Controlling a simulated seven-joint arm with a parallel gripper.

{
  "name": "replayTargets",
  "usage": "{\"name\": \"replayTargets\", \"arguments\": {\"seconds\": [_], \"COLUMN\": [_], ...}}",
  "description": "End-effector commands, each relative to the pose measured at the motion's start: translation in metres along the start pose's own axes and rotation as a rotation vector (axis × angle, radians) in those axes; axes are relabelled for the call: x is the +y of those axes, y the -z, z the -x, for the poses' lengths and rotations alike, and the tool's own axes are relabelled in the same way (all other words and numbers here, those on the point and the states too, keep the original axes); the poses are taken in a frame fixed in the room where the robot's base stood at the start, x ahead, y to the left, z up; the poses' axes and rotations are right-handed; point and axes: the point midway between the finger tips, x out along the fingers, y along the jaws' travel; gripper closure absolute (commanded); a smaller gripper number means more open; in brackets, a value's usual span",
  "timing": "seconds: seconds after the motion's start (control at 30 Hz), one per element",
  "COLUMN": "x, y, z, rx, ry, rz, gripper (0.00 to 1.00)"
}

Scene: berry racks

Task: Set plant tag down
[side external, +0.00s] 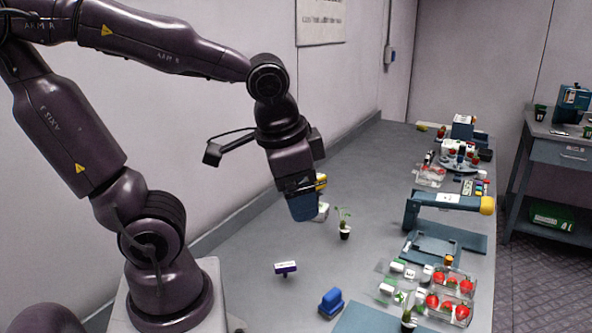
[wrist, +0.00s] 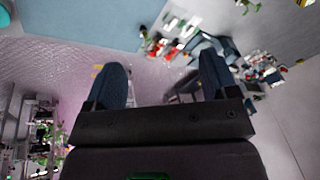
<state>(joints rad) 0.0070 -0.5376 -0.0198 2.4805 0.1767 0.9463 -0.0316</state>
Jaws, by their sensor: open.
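A small purple tag with a white strip (side external: 285,267), which looks like the plant tag, stands upright on the grey bench in the side view. My gripper (side external: 303,208) is raised above the bench, behind and slightly right of the tag, and apart from it. In the wrist view my gripper (wrist: 163,78) has its two dark blue fingers spread wide with nothing between them. I cannot make out the tag in the wrist view.
A potted seedling (side external: 344,224) stands right of my gripper, and a blue block (side external: 331,302) lies nearer the front. Clear boxes of red berries (side external: 447,307) and a blue arched stand (side external: 447,201) fill the right side. The bench between wall and tag is clear.

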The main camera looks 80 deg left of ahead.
Motion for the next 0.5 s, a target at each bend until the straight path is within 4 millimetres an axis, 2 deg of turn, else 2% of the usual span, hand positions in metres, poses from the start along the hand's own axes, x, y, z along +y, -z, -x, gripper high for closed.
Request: {"name": "replayTargets", "arguments": {"seconds": [0.03,0.1,0.2,0.5], "x": [0.003,0.008,0.012,0.013], "y": [0.002,0.003,0.004,0.004], "z": [0.013,0.025,0.035,0.039], "rx": [0.078,0.15,0.213,0.236], "ry": [-0.036,-0.08,-0.12,-0.137], "rz": [0.037,0.074,0.105,0.116], "gripper": [0.2,0.2,0.2,0.2]}}
